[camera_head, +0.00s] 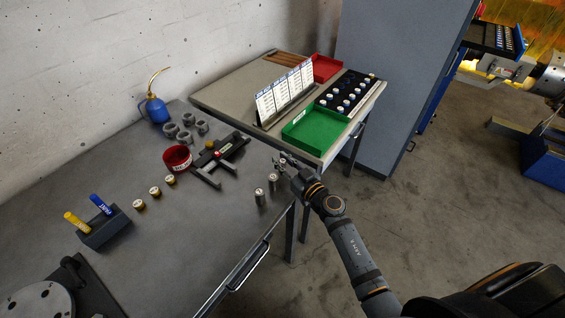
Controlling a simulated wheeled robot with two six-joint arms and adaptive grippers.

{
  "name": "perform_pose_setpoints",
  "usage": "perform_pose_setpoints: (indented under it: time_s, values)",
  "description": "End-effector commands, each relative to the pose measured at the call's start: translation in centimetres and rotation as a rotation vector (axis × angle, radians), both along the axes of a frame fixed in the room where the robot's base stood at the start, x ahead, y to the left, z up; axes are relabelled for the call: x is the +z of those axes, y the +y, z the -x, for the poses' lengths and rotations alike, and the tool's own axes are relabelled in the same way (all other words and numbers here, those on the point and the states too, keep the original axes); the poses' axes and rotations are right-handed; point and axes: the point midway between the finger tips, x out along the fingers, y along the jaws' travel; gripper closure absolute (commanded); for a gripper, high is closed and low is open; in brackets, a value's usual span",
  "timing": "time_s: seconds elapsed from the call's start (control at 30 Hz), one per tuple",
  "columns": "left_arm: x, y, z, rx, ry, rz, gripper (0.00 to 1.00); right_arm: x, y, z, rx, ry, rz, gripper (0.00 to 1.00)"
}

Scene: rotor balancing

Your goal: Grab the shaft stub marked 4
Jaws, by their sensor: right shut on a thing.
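Two metallic shaft stubs stand upright near the right edge of the grey workbench: a nearer shaft stub (260,197) and a farther shaft stub (273,182). My right gripper (284,163) is just beyond them at the bench's right edge, shut on a small metallic piece that looks like another shaft stub. The fingers hide most of it. The marks on the stubs are too small to read, so I cannot tell which is 4. My left gripper is not in view.
Left of the stubs are a black fixture (213,157), a red cup (177,158) and several brass-coloured pieces. A second table behind holds a green tray (311,131), a red tray (326,68) and a black rack (349,92). The bench's front middle is clear.

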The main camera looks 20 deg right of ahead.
Motion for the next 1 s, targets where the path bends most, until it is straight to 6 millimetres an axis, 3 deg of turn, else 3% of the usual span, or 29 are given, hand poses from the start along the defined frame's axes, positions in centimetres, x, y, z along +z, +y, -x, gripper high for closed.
perform_pose_setpoints:
  time_s: [0.17,0.4,0.63,0.8,1.0]
  values:
    - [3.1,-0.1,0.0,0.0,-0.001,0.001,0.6,3.5,0.0,0.0,0.001,-0.004,0.001,1.0]
    - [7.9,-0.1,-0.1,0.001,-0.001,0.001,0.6,9.7,-1.6,4.8,0.003,0.0,0.005,1.0]
    - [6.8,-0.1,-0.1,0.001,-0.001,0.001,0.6,11.3,-3.7,11.4,0.009,0.003,0.007,1.0]
    - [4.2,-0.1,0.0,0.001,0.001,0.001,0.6,11.8,-4.6,12.3,0.001,-0.014,0.009,1.0]
    - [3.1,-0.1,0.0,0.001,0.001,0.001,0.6,12.4,-4.5,13.1,0.002,-0.006,0.003,1.0]
